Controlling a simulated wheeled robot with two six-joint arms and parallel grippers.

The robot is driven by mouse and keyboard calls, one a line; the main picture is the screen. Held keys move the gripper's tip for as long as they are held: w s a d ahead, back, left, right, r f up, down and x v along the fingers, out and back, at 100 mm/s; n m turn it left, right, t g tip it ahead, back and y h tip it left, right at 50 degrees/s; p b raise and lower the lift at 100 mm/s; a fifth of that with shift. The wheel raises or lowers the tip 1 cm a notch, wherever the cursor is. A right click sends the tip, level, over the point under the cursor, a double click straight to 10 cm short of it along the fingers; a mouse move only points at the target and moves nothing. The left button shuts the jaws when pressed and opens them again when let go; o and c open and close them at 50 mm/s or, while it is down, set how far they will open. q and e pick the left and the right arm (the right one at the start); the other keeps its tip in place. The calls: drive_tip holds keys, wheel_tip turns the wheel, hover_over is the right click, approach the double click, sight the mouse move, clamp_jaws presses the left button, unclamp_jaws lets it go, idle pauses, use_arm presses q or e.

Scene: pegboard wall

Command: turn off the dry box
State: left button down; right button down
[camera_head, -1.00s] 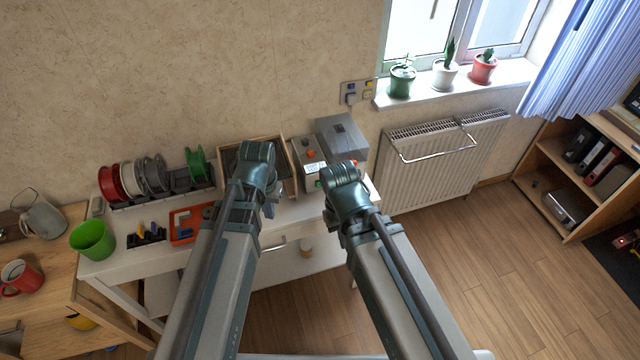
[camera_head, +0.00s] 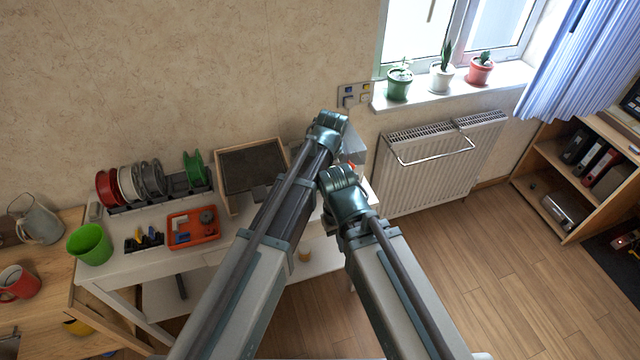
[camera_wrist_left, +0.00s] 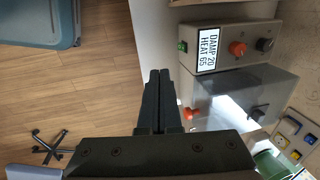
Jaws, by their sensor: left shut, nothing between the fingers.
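In the left wrist view, a grey control unit (camera_wrist_left: 225,32) carries a label reading DAMP 20, HEAT 65 (camera_wrist_left: 208,50), an orange knob (camera_wrist_left: 238,48), a dark knob (camera_wrist_left: 264,44) and a green switch (camera_wrist_left: 182,46). Beside it is a grey box (camera_wrist_left: 275,80) with a shiny face, a dark fitting (camera_wrist_left: 258,112) and a red-orange part (camera_wrist_left: 188,113). My left gripper (camera_wrist_left: 160,76) is shut and empty, apart from the label and switch. In the head view my left arm hides most of these; a corner of the grey box (camera_head: 356,146) shows. My right gripper is hidden behind its wrist.
The white table holds filament spools (camera_head: 146,180), an orange tray (camera_head: 194,229), a green cup (camera_head: 91,244) and a wooden-framed dark tray (camera_head: 252,165). A wall panel (camera_head: 356,94) and radiator (camera_head: 440,165) stand near the boxes.

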use_arm(q)
drive_tip(key=f+b, duration=0.3)
drive_tip(key=w+f+b, duration=0.1)
drive_tip(key=f+b, duration=0.5)
drive_tip(key=shift+w+a+f+b, duration=0.3)
drive_tip(key=shift+w+f, duration=0.1)
drive_tip(key=w, duration=0.1)
drive_tip(key=w+f+b, duration=0.1)
drive_tip(key=w+a, duration=0.1)
drive_tip(key=shift+w+f+b, duration=0.3)
drive_tip(key=shift+a, duration=0.1)
drive_tip(key=t+b, duration=0.1)
drive_tip(key=f+t+b, duration=0.1)
drive_tip(key=shift+s+f+y+b, duration=0.15)
drive_tip(key=shift+s+y+b, duration=0.15)
drive_tip(key=shift+y+b, duration=0.1)
drive_tip(key=shift+w+t+b, duration=0.1)
drive_tip(key=shift+t+b, duration=0.45)
drive_tip(key=shift+t, duration=0.35)
drive_tip(key=shift+y, duration=0.3)
drive_tip(key=shift+r, duration=0.2)
